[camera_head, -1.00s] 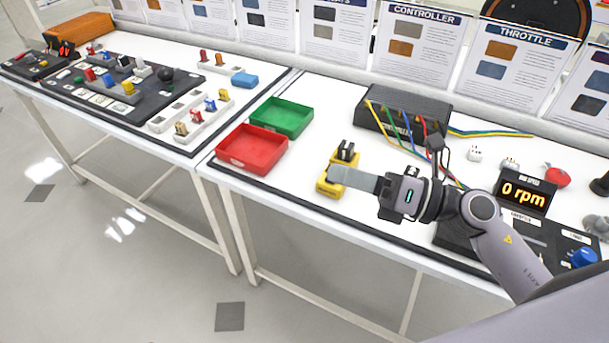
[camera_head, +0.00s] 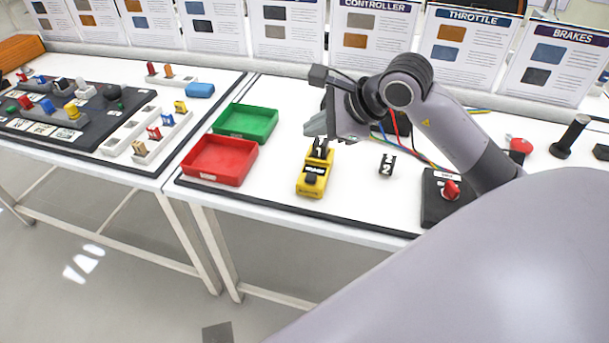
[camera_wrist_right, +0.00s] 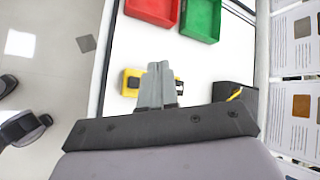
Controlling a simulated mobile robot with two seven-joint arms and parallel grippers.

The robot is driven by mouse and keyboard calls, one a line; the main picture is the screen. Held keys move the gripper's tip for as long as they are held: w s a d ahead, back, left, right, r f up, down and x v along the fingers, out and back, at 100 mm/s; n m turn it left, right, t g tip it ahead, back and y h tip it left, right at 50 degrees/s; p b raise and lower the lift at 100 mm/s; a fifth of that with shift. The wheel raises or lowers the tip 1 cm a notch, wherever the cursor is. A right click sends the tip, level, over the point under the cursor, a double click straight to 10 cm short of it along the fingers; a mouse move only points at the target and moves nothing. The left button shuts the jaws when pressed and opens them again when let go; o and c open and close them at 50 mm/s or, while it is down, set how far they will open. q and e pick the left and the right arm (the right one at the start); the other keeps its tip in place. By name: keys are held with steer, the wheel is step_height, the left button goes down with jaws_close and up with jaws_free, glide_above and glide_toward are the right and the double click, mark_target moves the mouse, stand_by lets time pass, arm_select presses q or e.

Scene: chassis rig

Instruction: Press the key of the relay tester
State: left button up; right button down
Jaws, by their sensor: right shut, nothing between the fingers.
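The relay tester (camera_head: 313,186) is a small yellow block on the white table, right of the red tray. It has a dark key-like part on its front half and an upright black part at its back. My left gripper is not in view.
A red tray (camera_head: 186,170) and a green tray (camera_head: 217,128) stand left of the tester. A small black-and-white piece (camera_head: 387,164) and a black box with a red knob (camera_head: 451,190) lie to the right. Table around the tester's front is clear.

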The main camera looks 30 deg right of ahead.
steer(key=b, duration=0.5)
glide_above(315, 178)
step_height(315, 178, down, 8)
steer(key=shift+r, duration=0.15)
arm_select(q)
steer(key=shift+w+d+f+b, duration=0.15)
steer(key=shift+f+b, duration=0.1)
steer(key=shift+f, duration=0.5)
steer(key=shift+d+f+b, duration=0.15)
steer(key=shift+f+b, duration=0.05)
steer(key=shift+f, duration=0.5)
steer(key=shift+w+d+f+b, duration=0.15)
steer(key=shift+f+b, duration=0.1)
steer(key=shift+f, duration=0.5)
arm_select(e)
steer(key=shift+f, duration=0.6)
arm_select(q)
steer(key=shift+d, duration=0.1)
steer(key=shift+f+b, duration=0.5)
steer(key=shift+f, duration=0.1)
arm_select(e)
steer(key=shift+f, duration=0.4)
